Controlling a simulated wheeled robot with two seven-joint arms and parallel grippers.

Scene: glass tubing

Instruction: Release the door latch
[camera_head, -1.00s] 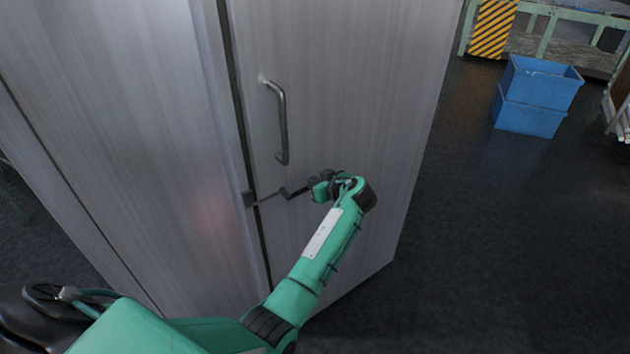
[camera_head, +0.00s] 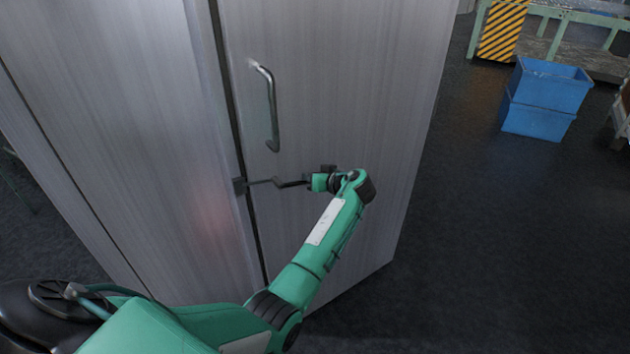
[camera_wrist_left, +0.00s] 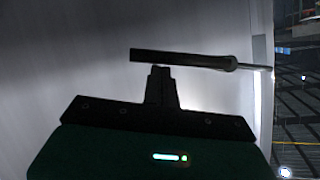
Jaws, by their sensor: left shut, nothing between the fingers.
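The door latch (camera_head: 290,184) is a thin cranked metal bar with a dark grip. It runs almost level from a small dark catch (camera_head: 239,186) at the door seam to my left gripper. My left gripper (camera_head: 314,181) is at the grip end of the latch, low on the right-hand grey door (camera_head: 340,80). In the left wrist view the fingers (camera_wrist_left: 160,71) are shut and empty. Their tips are right against the dark latch grip (camera_wrist_left: 180,56), or very close to it; I cannot tell if they touch. The fingertips are partly hidden in the head view. My right gripper is out of view.
A curved metal handle (camera_head: 271,108) is on the door above the latch. The left cabinet panel (camera_head: 110,90) stands beside the seam. Blue bins (camera_head: 545,98) and a striped panel (camera_head: 499,30) are at the far right. The dark floor (camera_head: 480,230) between is clear.

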